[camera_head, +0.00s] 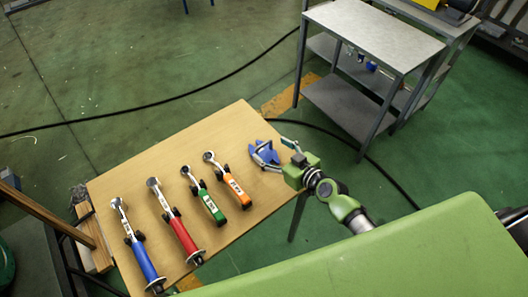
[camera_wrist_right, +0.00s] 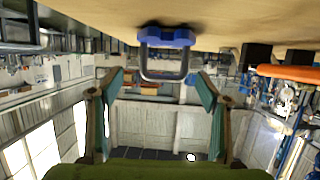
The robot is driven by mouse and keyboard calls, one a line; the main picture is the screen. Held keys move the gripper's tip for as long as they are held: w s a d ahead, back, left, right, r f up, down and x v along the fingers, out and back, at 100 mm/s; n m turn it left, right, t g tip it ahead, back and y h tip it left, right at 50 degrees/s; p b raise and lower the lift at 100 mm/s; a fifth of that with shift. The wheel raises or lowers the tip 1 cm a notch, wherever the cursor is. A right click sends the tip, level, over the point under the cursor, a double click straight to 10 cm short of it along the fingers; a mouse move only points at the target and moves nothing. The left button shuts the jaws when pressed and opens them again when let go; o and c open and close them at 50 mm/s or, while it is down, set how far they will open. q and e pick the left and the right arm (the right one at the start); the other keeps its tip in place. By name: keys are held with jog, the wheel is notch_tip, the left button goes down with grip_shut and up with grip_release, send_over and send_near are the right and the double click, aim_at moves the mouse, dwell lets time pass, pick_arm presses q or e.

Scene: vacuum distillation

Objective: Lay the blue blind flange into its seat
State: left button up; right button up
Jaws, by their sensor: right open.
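The blue blind flange (camera_head: 262,148) lies on the wooden table near its right corner. In the right wrist view, the flange (camera_wrist_right: 166,37) shows upside down against the tabletop, with a grey U-shaped handle (camera_wrist_right: 164,79) standing out toward me. My right gripper (camera_head: 277,153) reaches in from the right at the flange. Its two fingers (camera_wrist_right: 158,90) are spread wide, with the handle in the gap ahead between them and no contact visible. The fingers partly cover the flange in the head view. My left gripper is not in view. I cannot make out the flange's seat.
On the wooden table (camera_head: 140,178), left of the flange, lie tools with orange (camera_head: 237,192), green (camera_head: 212,208), red (camera_head: 184,236) and blue (camera_head: 144,262) handles. A grey metal cart (camera_head: 372,32) stands behind at the right. A black cable (camera_head: 180,97) crosses the green floor.

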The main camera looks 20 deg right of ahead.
aim_at(264, 145)
jog(key=x, duration=0.4)
jog(key=shift+w+a+f, duration=0.1)
jog(key=shift+a, duration=0.25)
jog(key=shift+c, duration=0.5)
jog(key=c, duration=1.7)
jog(key=shift+o, duration=0.2)
